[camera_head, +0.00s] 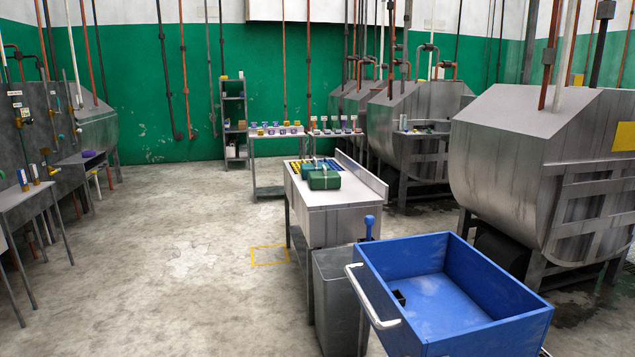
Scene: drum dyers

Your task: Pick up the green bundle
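A dark green bundle (324,180) lies on the metal worktable (335,197) in the middle of the room. It sits near the front part of the tabletop, in front of a yellow-and-blue item (301,167) whose details are too small to tell. Neither of my grippers shows in the head view, so whether they are open or shut is not visible.
A blue cart (495,272) with a white handle and a grey bin (337,290) stand in front of the worktable. Large metal drums (515,150) line the right side. A bench (35,190) runs along the left. The concrete floor (180,250) left of the worktable is clear.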

